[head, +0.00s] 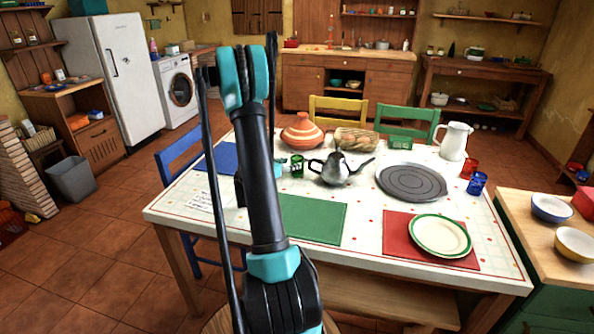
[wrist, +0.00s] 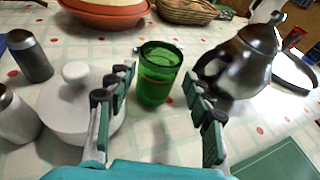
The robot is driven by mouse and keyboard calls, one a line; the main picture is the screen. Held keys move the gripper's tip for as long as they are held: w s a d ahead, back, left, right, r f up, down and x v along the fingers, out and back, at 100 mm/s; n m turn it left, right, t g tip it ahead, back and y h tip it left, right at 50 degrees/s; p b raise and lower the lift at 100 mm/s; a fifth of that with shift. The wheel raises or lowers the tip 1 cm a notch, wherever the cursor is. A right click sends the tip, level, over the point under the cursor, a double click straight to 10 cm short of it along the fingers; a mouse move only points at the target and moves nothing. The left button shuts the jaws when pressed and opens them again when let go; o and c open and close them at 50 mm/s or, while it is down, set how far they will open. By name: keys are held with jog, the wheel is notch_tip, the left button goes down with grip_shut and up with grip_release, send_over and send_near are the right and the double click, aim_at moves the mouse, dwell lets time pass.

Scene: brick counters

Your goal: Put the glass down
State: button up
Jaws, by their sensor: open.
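A green glass (wrist: 160,62) stands upright on the patterned white tablecloth (head: 365,230). In the head view the glass (head: 297,166) shows just right of my arm, which hides most of my gripper there. In the wrist view my gripper (wrist: 157,80) is open, with one finger on each side and the glass ahead in the gap. Neither finger clearly touches the glass. I cannot tell how far the fingers reach around it.
A metal teapot (wrist: 240,62) stands close right of the glass. A white lidded pot (wrist: 75,110) and a dark shaker (wrist: 31,57) are on the left. A tagine (head: 302,132) and a basket (head: 355,141) stand behind. The green placemat (head: 312,220) is bare.

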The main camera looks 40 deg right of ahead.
aim_at(293, 163)
jog(key=shift+x, duration=2.9)
jog(key=shift+c, duration=0.4)
jog(key=c, duration=1)
jog(key=shift+o, duration=0.2)
